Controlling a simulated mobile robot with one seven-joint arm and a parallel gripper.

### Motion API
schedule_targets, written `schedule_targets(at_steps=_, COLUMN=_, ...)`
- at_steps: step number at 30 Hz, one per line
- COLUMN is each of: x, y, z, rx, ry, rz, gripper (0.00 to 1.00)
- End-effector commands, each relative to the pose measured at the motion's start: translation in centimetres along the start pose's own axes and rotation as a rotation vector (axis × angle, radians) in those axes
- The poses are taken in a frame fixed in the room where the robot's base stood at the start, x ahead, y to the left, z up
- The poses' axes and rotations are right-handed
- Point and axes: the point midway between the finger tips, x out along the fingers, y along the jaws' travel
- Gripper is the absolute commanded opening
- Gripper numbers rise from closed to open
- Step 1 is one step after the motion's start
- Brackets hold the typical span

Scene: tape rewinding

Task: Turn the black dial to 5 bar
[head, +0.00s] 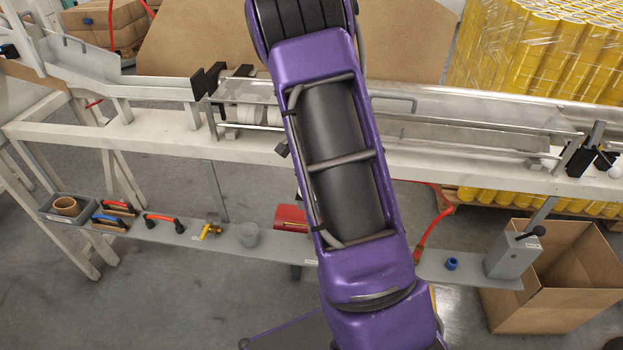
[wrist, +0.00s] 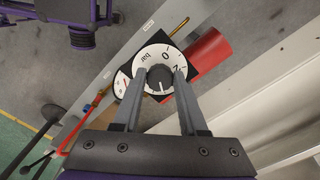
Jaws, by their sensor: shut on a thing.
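In the wrist view, the black dial (wrist: 160,77) sits in the middle of a round white scale (wrist: 150,57) marked "bar", with "0" and "2" readable. The other marks are hidden or too small to read. A light pointer mark on the dial faces down in the picture, toward my wrist. My gripper (wrist: 159,82) has one finger on each side of the dial and is shut on it. In the head view, my purple arm hides the dial and the gripper.
A second gauge (wrist: 121,84) is partly covered by the left finger.

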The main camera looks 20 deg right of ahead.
Motion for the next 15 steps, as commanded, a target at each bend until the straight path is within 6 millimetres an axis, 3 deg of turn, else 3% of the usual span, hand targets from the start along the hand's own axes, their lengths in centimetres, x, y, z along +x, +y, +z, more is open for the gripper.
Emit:
schedule_targets(at_steps=2, x=-0.06, y=-0.05, z=-0.05, rx=-0.001, ry=0.001, rz=-0.002, gripper=0.0)
schedule_targets(at_steps=3, x=-0.06, y=-0.05, z=-0.05, rx=-0.001, ry=0.001, rz=-0.002, gripper=0.46)
schedule_targets(at_steps=7, x=-0.05, y=-0.04, z=-0.04, rx=-0.001, ry=0.001, rz=-0.001, gripper=0.69)
schedule_targets(at_steps=15, x=-0.03, y=-0.01, z=-0.02, rx=-0.001, ry=0.0, rz=-0.001, gripper=0.72)
